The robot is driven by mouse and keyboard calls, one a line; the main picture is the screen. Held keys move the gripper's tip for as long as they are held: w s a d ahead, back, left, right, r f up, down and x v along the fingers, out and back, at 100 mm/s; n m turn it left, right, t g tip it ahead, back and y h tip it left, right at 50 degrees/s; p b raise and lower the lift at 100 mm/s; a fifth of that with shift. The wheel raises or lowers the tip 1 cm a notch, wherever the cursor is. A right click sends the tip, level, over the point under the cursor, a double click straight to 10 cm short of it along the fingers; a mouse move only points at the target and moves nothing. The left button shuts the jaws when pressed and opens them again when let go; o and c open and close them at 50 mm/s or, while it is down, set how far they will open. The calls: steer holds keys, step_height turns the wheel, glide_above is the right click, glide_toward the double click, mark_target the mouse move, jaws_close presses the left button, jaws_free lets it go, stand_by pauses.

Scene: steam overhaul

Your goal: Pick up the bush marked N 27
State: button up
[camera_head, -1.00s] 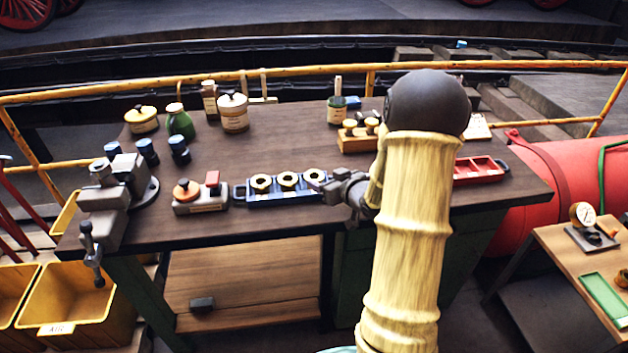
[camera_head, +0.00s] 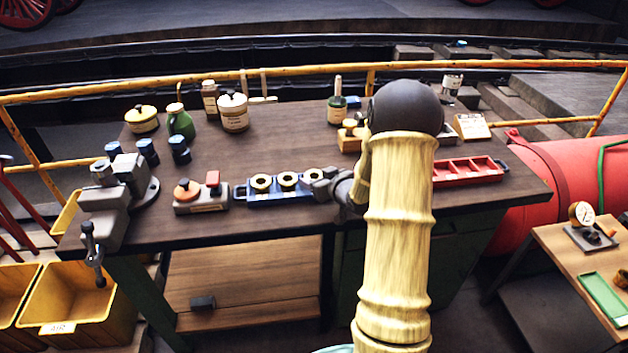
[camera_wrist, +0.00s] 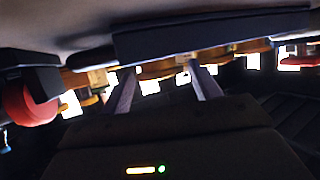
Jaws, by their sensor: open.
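Several brass bushes stand in a blue tray (camera_head: 244,194) on the bench: a left bush (camera_head: 261,183), a middle bush (camera_head: 287,180) and a right one (camera_head: 308,176) partly behind my gripper. No marking on them is readable, so I cannot tell which is N 27. My gripper (camera_head: 322,183) is at the tray's right end, close to the right bush. In the wrist view my gripper (camera_wrist: 163,70) has its two fingers apart, with brownish shapes and bright white labels beyond them. That view is dark, and I see nothing clearly held between the fingers.
A red compartment tray (camera_head: 468,172) lies right of my arm. A block with an orange knob (camera_head: 188,189) stands left of the blue tray, then a vise (camera_head: 118,195). Jars and a green can (camera_head: 180,122) stand behind.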

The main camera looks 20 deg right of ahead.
steer(key=c, duration=1)
steer(key=shift+r, duration=0.15)
step_height(320, 180, up, 10)
steer(key=shift+p, duration=0.4)
steer(key=shift+d, duration=0.1)
